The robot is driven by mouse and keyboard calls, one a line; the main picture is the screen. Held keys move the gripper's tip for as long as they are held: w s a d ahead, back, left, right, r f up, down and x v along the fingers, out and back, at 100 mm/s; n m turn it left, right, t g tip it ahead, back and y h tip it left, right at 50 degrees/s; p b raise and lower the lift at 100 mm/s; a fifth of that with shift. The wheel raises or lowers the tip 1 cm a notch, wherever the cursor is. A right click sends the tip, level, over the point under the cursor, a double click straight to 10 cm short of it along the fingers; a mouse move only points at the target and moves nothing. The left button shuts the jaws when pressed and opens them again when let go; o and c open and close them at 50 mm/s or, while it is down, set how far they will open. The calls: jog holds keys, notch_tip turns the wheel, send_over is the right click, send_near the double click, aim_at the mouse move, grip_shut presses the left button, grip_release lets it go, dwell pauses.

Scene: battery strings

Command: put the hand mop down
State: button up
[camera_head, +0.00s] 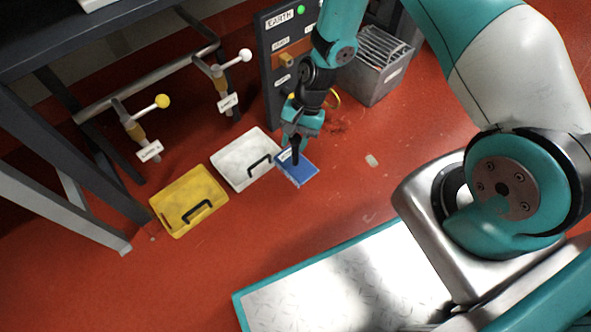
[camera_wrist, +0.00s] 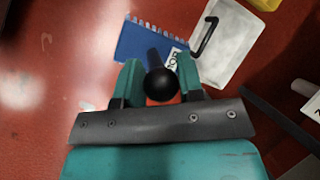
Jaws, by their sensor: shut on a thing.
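The hand mop is a blue flat head (camera_head: 299,170) with a dark upright handle, seen just right of the white tray in the head view. In the wrist view its blue head (camera_wrist: 140,40) shows a pale fringed edge and a partly hidden white label. My gripper (camera_head: 297,135) is shut on the mop's dark handle, whose round black end (camera_wrist: 160,84) sits between the fingers in the wrist view. The blue head is low, close to the red floor. I cannot tell whether it touches the floor.
A white tray (camera_head: 230,163) with a black handle lies left of the mop, and a yellow tray (camera_head: 168,205) lies farther left. A dark panel marked EARTH (camera_head: 271,75) and a grey slotted box (camera_head: 368,85) stand behind.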

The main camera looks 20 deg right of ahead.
aim_at(295, 165)
notch_tip(295, 165, down, 11)
jog(key=b, duration=0.5)
jog(key=shift+r, duration=0.25)
jog(key=o, duration=0.8)
jog(key=shift+o, duration=0.2)
